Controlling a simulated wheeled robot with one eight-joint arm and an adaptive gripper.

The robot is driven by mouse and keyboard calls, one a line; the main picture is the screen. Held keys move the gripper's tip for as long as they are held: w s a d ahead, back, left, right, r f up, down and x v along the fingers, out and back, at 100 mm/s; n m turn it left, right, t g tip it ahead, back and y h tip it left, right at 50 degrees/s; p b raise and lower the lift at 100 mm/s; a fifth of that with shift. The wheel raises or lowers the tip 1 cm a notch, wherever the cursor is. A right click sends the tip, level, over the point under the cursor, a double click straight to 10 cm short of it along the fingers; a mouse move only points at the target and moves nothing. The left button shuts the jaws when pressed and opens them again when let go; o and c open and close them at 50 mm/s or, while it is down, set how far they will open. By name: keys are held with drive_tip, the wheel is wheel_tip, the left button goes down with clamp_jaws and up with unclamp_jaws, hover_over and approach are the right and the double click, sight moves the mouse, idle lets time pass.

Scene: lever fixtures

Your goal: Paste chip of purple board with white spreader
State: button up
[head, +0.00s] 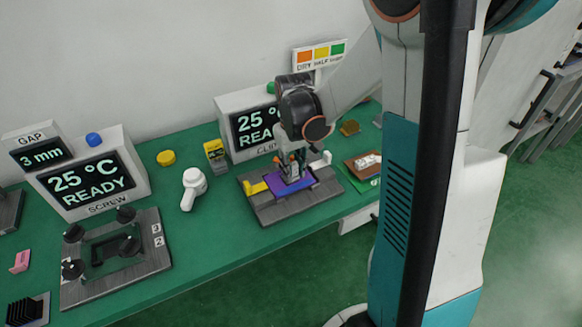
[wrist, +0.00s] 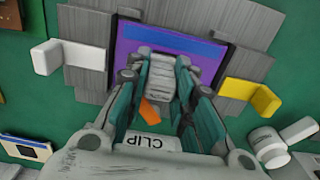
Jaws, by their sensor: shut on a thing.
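The purple board (head: 289,186) lies on a grey fixture (head: 265,211). It also shows in the wrist view (wrist: 133,46), with a blue strip along one edge. The fixture has a yellow lever (head: 257,188) on the left and a white lever (head: 327,157) on the right. Both levers stand out to the sides in the wrist view. My gripper (head: 291,172) is low over the board and shut on a pale, greyish-white piece (wrist: 160,76), which appears to be the white spreader. The chip cannot be made out; my gripper and the held piece cover the board's middle.
A CLIP display box (head: 241,118) stands behind the fixture. A brown tray with white pieces (head: 365,164) lies to the right. The SCREW fixture (head: 115,259) is at the left.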

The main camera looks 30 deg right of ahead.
drive_tip(key=shift+a, duration=0.15)
drive_tip(key=shift+a+r, duration=0.1)
drive_tip(key=shift+a, duration=0.7)
drive_tip(key=shift+w+d, duration=0.1)
drive_tip(key=shift+d, duration=0.05)
drive_tip(key=shift+w+d, duration=0.35)
drive_tip(key=shift+d, duration=0.55)
drive_tip(key=shift+a, duration=0.2)
drive_tip(key=shift+a, duration=0.85)
drive_tip(key=shift+d, duration=0.1)
